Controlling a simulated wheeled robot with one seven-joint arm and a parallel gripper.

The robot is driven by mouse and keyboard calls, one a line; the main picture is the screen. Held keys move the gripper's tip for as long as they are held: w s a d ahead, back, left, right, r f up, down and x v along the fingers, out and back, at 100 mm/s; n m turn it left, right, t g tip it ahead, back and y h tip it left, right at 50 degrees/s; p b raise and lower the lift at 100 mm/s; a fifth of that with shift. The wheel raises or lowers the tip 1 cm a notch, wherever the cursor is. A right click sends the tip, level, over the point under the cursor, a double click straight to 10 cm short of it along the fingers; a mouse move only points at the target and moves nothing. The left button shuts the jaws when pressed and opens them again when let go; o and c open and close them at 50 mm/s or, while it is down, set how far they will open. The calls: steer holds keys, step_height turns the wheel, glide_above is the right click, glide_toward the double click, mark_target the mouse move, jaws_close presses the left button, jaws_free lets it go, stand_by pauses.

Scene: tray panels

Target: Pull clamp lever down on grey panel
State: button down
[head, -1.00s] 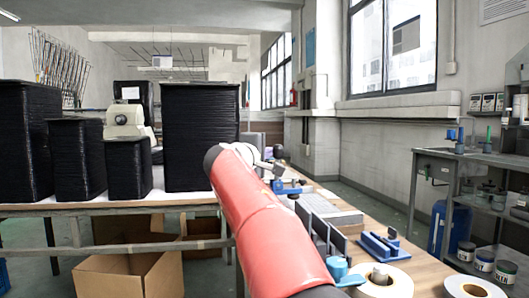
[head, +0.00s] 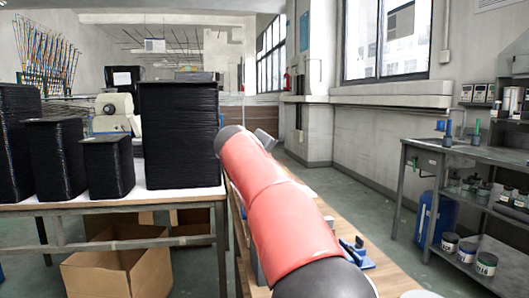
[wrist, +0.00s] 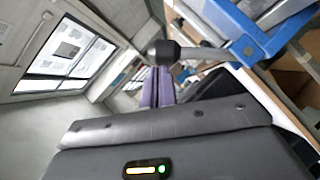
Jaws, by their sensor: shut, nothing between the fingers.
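In the wrist view a black ball knob (wrist: 162,52) sits on the end of a metal rod (wrist: 205,54), which runs to a blue clamp frame (wrist: 258,40) at upper right. This looks like the clamp lever. My gripper (wrist: 165,120) fills the bottom of the wrist view as a dark grey body with a small lit indicator. It is shut and empty, and the knob shows just beyond its edge, apparently apart from it. In the head view my red arm hides the clamp and most of the gripper. I cannot make out the grey panel for certain.
In the head view a blue fixture (head: 355,252) stands on the wooden bench (head: 395,278) right of my arm. Tall black stacks (head: 180,135) stand on the table at left. A cardboard box (head: 118,272) lies below. A grey shelf (head: 470,150) stands at right, with open floor between.

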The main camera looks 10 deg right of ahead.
steer(key=shift+m+y, duration=0.4)
steer(key=shift+y, duration=0.1)
steer(key=shift+d+f+b, duration=0.8)
steer(key=shift+d+f, duration=1.05)
steer(key=shift+d, duration=0.25)
steer(key=shift+f, duration=0.1)
steer(key=shift+d, duration=0.1)
steer(key=s+a+r+p, duration=0.2)
steer(key=s+r, duration=0.6)
steer(key=r, duration=0.2)
steer(key=shift+s+a, duration=0.3)
steer(key=shift+s, duration=0.1)
